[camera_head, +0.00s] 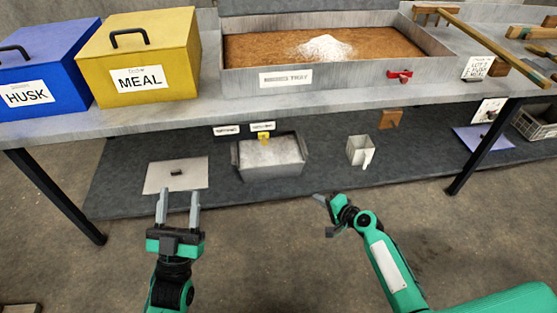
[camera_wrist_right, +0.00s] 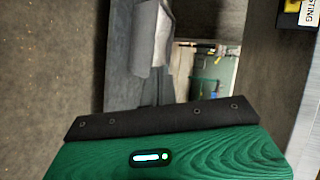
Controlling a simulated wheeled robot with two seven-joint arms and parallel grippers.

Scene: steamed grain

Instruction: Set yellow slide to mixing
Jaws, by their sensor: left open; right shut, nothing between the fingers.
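The small yellow slide (camera_head: 263,137) sits at the back rim of a grey metal bin (camera_head: 272,180) on the lower shelf, below two white labels (camera_head: 228,130). The bin holds pale grain. A yellow part (camera_wrist_right: 292,6) also shows at the top right of the right wrist view, beside a label ending in "STING"; I cannot tell if it is the slide. My left gripper (camera_head: 178,203) is open and empty in front of the flat grey plate. My right gripper (camera_head: 322,200) is shut and empty, in front of the bin's right side, apart from the slide.
A grey plate with a dark knob (camera_head: 155,184) lies left of the bin, and a small open metal box (camera_head: 360,150) stands right. The worktop above carries a yellow MEAL box (camera_head: 165,65), a blue HUSK box (camera_head: 55,75) and a large tray (camera_head: 350,76) with a red handle.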

